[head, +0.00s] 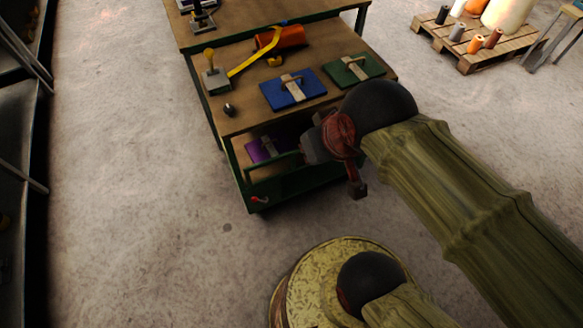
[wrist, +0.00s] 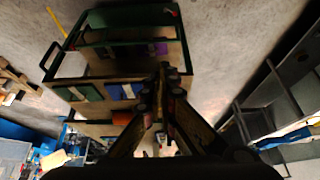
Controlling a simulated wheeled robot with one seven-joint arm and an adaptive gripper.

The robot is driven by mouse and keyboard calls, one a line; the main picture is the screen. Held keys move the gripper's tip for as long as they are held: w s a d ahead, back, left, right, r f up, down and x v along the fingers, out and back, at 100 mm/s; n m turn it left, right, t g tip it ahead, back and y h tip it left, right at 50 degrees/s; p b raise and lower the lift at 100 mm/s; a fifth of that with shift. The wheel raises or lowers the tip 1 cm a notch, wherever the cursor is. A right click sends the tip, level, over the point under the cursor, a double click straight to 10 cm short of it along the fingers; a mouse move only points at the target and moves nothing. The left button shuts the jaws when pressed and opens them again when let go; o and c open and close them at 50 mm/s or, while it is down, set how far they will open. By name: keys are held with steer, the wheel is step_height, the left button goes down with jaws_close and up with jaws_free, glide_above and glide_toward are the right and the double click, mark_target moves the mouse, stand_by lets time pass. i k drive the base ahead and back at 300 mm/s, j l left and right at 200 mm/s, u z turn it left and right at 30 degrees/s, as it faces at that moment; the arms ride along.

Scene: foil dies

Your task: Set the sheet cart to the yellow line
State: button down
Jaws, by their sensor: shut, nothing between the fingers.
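The sheet cart (head: 235,118) has wooden shelves and a dark green frame. My gripper (head: 312,147) is at the cart's near right side, close to the handle bar. Its fingers (wrist: 163,72) are together and empty; whether they touch the cart I cannot tell. A short piece of yellow line (wrist: 57,22) shows on the floor in the wrist view, apart from the cart.
The cart carries a blue die (head: 292,90), a green die (head: 353,69), an orange item (head: 280,37) and a purple die (head: 266,149) on its lower shelf. A pallet (head: 478,50) with spools stands at back right. Dark shelving (head: 22,165) lines the left. Floor between is clear.

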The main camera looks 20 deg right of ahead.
mark_target(329, 38)
steer(key=l, duration=1)
steer(key=i+l, duration=0.1)
steer(key=l, duration=0.9)
steer(key=z, duration=0.05)
